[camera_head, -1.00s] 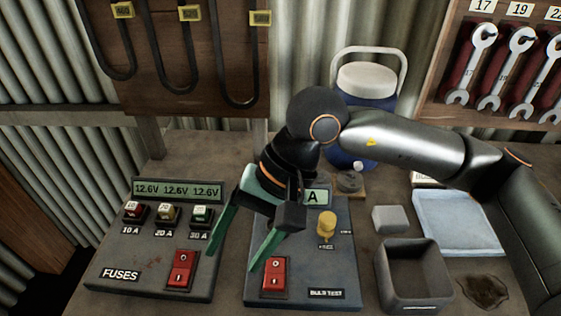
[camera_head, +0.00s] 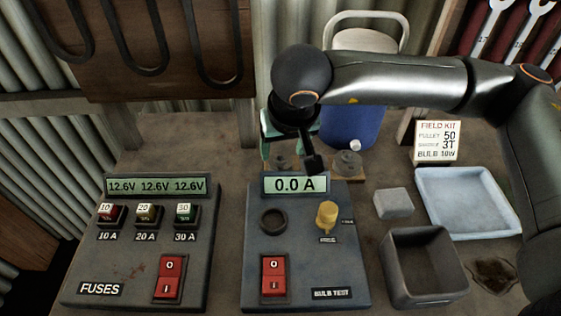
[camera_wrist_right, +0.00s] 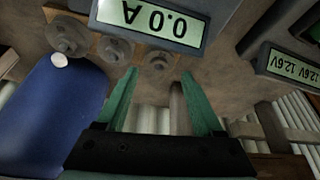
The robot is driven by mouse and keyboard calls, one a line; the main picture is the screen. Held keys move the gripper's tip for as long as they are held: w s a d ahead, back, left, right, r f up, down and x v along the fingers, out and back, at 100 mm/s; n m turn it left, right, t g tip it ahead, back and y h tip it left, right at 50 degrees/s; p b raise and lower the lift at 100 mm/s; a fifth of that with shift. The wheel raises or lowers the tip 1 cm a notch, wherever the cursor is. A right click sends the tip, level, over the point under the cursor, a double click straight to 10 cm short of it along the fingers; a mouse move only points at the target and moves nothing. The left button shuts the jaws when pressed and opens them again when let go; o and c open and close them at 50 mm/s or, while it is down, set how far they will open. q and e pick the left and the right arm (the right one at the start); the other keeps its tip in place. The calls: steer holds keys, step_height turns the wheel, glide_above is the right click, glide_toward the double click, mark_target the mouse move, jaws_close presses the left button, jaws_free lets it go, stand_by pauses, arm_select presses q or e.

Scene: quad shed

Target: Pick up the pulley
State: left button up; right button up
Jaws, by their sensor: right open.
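Several grey round pulley-like discs sit in a row on a wooden strip behind the bulb test box. One disc (camera_head: 348,163) shows right of my gripper in the head view; another (camera_head: 281,160) is partly hidden by it. The wrist view shows a large disc (camera_wrist_right: 66,35), a middle one (camera_wrist_right: 115,50) and a small one (camera_wrist_right: 158,60). My right gripper (camera_head: 290,152) is open and empty, pointing down near the strip. Its green fingertips (camera_wrist_right: 159,73) spread apart near the small disc, without visible contact. The discs' markings are unreadable. My left gripper is out of view.
The bulb test box (camera_head: 295,235) and fuse box (camera_head: 140,240) stand in front. A blue jug (camera_head: 345,125) is close behind the discs. At right are a field kit card (camera_head: 437,141), grey block (camera_head: 393,203), open grey bin (camera_head: 425,300) and blue tray (camera_head: 465,200).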

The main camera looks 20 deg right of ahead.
mark_target(281, 158)
steer(key=x, duration=0.5)
steer(key=shift+w+d+p, duration=0.1)
steer(key=shift+w+p, duration=0.05)
steer(key=shift+p, duration=0.15)
steer(key=shift+c, duration=0.3)
steer(key=shift+r, duration=0.1)
jaws_close()
